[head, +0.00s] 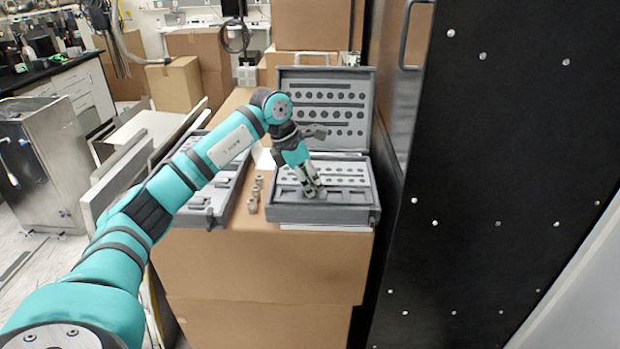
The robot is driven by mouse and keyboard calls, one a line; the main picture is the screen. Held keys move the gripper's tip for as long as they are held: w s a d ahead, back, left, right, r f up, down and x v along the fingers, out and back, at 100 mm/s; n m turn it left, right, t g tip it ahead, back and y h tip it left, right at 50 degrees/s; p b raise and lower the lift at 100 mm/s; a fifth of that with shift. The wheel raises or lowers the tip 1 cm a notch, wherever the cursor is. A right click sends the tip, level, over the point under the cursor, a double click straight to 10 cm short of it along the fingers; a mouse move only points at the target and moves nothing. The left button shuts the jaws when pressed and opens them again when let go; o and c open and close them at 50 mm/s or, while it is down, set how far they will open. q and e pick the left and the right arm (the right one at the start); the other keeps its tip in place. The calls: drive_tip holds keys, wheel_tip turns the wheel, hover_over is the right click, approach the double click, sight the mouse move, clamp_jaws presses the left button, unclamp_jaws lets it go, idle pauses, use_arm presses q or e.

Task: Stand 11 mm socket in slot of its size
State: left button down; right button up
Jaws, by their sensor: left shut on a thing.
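My left gripper (313,188) points down over the front part of the open grey socket case (325,214). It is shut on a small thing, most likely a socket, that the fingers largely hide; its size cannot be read. The case base has rows of small round slots (345,181) and larger recesses. I cannot tell whether the held thing touches a slot. Several loose metal sockets (255,194) stand in a row on the cardboard box top, left of the case. My right gripper is not in view.
The case's raised lid (325,105) stands behind the gripper. A second grey case (208,196) lies left of the loose sockets. Both rest on a cardboard box (260,265). A tall black panel (490,170) closes off the right side.

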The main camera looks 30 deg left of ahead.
use_arm(q)
drive_tip(key=shift+f, duration=0.35)
drive_tip(key=c, duration=1.2)
unclamp_jaws()
drive_tip(key=shift+o, duration=0.3)
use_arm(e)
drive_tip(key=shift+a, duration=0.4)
use_arm(q)
drive_tip(key=shift+r, duration=0.1)
